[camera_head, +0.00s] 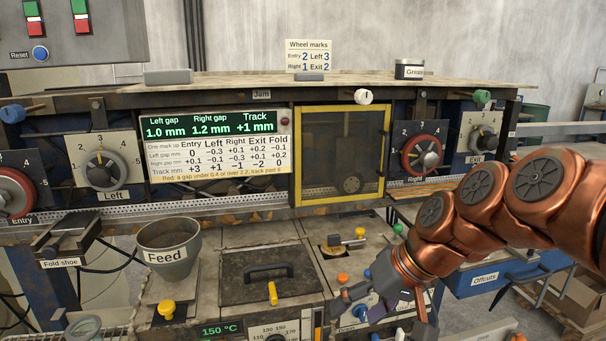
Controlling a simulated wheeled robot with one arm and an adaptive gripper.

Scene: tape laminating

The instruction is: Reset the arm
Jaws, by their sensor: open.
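My copper arm comes in from the right edge, and my gripper (380,312) points down over the right part of the lower bench. Its fingers are spread apart and I see nothing held between them. It is in front of and below the Right dial (421,153) and the yellow-framed window (341,152). The gripper partly hides the small panel with coloured knobs beneath it. I cannot tell whether the fingers touch that panel.
A blue Offcuts drawer (490,278) lies under my arm. The machine front, with its display (213,145), rises behind.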

